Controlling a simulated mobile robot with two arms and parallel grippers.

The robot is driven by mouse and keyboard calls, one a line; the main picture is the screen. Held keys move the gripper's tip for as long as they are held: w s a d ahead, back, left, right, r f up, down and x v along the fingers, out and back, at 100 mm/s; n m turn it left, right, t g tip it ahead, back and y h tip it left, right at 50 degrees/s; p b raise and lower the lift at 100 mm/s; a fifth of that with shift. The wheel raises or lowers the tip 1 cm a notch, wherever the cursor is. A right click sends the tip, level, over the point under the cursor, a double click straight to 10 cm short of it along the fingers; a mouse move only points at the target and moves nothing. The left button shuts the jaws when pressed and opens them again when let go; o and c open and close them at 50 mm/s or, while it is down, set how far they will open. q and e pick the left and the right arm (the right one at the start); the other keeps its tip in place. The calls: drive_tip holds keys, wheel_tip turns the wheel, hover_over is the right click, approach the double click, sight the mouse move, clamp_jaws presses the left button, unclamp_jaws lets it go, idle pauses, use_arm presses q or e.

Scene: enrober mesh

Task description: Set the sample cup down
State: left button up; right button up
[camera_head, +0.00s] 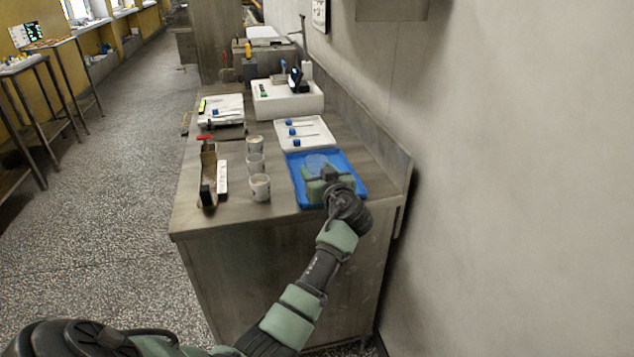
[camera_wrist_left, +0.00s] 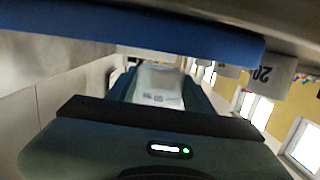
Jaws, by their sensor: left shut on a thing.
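My left gripper (camera_head: 322,172) is over the blue tray (camera_head: 361,190) at the near right of the bench in the head view. It is shut on a clear, whitish sample cup (camera_head: 317,160), which shows just beyond the fingers. In the left wrist view, the cup (camera_wrist_left: 158,88) sits between the dark fingers, with faint printing on its side. The blue tray's edge (camera_wrist_left: 150,27) crosses the top of that view. I cannot tell whether the cup touches the tray; my gripper hides part of both. My right gripper is not in view.
A narrow wooden holder (camera_head: 208,172) lies farther left. A white tray (camera_head: 318,130) with blue-capped items is behind the blue tray, and a white device (camera_head: 285,101) beyond. A wall closes the right side.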

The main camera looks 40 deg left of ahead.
use_arm(q)
wheel_tip(320, 180, down, 4)
drive_tip(key=shift+r, duration=0.2)
drive_tip(key=shift+f, duration=0.15)
drive_tip(key=o, duration=1.1)
drive_tip(key=shift+o, duration=0.2)
